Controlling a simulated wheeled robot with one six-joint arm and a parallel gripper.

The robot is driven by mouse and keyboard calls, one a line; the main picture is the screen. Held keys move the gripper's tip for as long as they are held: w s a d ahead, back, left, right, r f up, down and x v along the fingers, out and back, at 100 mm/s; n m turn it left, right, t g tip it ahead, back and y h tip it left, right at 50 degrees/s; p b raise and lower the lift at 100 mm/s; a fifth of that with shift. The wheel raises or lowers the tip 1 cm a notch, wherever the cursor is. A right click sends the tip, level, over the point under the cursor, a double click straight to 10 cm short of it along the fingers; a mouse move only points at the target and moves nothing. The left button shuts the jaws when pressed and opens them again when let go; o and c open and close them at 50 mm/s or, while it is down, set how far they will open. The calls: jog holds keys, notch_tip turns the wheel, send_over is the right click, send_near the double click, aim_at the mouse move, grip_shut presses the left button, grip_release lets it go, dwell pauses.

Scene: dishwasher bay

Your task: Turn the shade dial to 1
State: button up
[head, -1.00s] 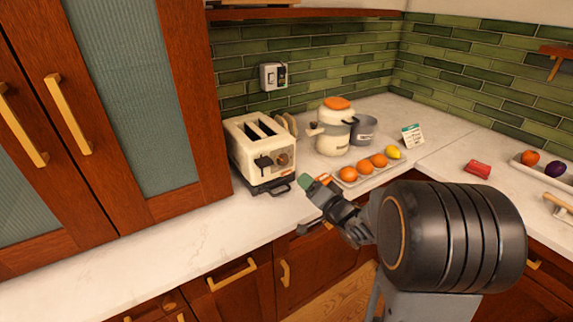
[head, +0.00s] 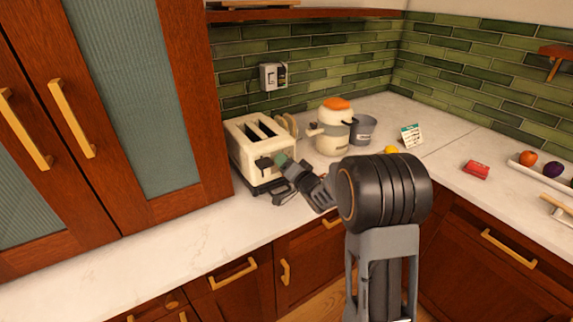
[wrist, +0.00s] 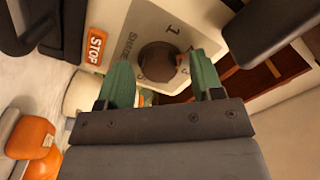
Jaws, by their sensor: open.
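The cream toaster (head: 247,150) stands on the counter at the left, its front facing my arm. In the wrist view its front panel shows the dark round shade dial (wrist: 159,60), with the number 1 printed near it and other marks partly hidden. My gripper (head: 284,162) is at the toaster's front in the head view and hides the dial there. In the wrist view my gripper (wrist: 160,80) is open, its green fingers apart on either side of the dial's lower part. I cannot tell whether the fingers touch the dial.
An orange STOP button (wrist: 96,46) is beside the dial. A cream pot with an orange lid (head: 334,130) and a grey pot (head: 363,130) stand right of the toaster. The counter left of the toaster (head: 150,225) is clear.

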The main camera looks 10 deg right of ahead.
jog(key=shift+c, duration=0.3)
jog(key=c, duration=0.9)
jog(key=shift+o, duration=0.2)
jog(key=shift+f+n+b, duration=0.15)
jog(key=shift+n+b, duration=4.65)
jog(key=shift+b, duration=0.45)
jog(key=shift+n, duration=0.3)
jog(key=o, duration=0.9)
